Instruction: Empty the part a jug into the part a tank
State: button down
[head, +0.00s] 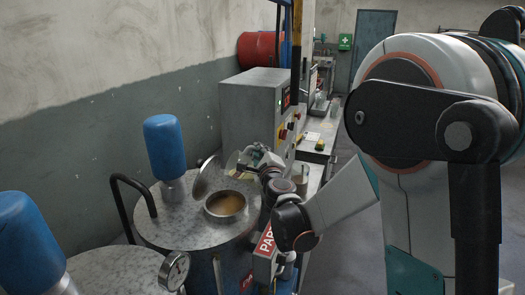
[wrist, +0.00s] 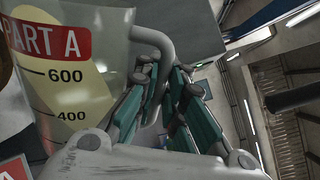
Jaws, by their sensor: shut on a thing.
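The part A jug (wrist: 70,75) is clear, with a red PART A label and marks at 400 and 600. Yellowish liquid in it lies at a slant across the wall. My gripper (wrist: 165,95) is shut on the jug's handle (wrist: 158,40). The part A tank (head: 165,228) has a speckled top and a partly hidden red PART label. Its round filler neck (head: 227,206) is open, with amber liquid inside. The hinged lid (head: 208,177) stands raised behind it.
A grey control cabinet (head: 250,105) stands behind. Floor is clear at right, past my arm.

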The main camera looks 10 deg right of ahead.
aim_at(248, 157)
jog(key=shift+a+f+n+p, duration=0.2)
jog(key=shift+a+n+p, duration=0.3)
jog(key=shift+a+n, duration=0.7)
jog(key=shift+a+f+n+b, duration=0.35)
jog(key=shift+a+n+b, duration=0.2)
jog(key=shift+n+b, duration=0.2)
jog(key=shift+a+f+n, duration=0.15)
jog(key=shift+a+n, duration=0.1)
jog(key=shift+n, duration=0.1)
jog(key=shift+a+f+n+b, duration=0.3)
jog(key=shift+a+n+b, duration=0.25)
jog(key=shift+b, duration=0.15)
jog(key=shift+a+f, duration=0.2)
jog(key=shift+a, duration=0.1)
jog(key=shift+w+a+f+n+b, duration=0.1)
jog(key=shift+a+f+n+b, duration=0.1)
jog(key=shift+a+n+b, duration=0.25)
jog(key=shift+a+r+n, duration=0.25)
jog(key=shift+a+n, duration=0.35)
jog(key=shift+a, duration=0.05)
jog(key=shift+a+r+n, duration=0.25)
jog(key=shift+a+n, duration=0.35)
jog(key=shift+a, duration=0.05)
jog(key=shift+a+r+b, duration=0.1)
jog(key=shift+a+b, duration=0.2)
jog(key=shift+f+b, duration=0.2)
jog(key=shift+b, duration=0.65)
